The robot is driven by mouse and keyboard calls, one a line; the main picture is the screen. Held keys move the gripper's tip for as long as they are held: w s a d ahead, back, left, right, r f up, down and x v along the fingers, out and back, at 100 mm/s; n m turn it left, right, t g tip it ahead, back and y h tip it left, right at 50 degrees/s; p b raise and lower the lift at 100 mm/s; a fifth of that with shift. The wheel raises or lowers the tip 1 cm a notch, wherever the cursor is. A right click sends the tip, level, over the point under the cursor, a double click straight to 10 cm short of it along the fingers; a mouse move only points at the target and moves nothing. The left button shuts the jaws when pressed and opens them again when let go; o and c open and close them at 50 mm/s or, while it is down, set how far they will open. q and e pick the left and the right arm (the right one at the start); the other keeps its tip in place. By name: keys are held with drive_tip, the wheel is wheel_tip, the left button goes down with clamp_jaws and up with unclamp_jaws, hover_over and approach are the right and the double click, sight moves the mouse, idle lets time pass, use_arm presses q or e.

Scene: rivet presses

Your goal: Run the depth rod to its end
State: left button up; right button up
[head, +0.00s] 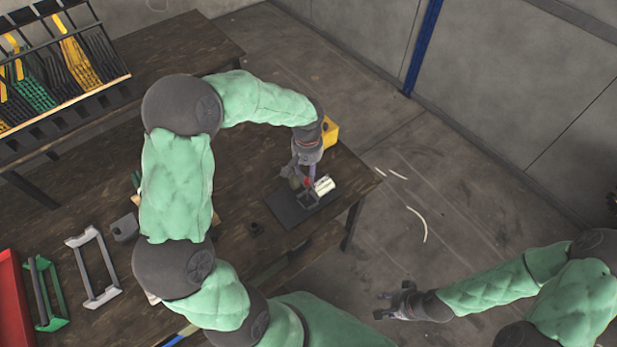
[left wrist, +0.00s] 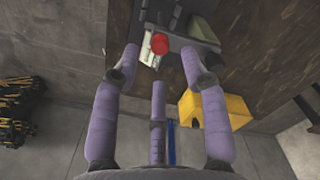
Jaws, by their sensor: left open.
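A small press (head: 305,197) with a red knob stands on a dark base plate (head: 287,210) near the table's right corner. In the left wrist view the red knob (left wrist: 160,43) shows beside a pale part and grey press parts. I cannot make out for sure which part is the depth rod. My left gripper (head: 304,172) is at the press in the head view. In the left wrist view its purple fingers (left wrist: 158,65) are spread, with the red knob between and beyond the tips; contact is not visible. My right gripper (head: 382,304) is open and empty, away from the table.
A yellow block (head: 331,131) stands behind the press, close to my left gripper. A grey frame (head: 94,268), a green holder (head: 46,295) and a red bin (head: 14,305) are at the left. A rack (head: 62,75) stands at the back left.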

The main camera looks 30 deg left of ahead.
sight(307, 179)
use_arm(q)
drive_tip(key=shift+f+b, duration=0.3)
drive_tip(key=shift+f, duration=1.85)
clamp_jaws()
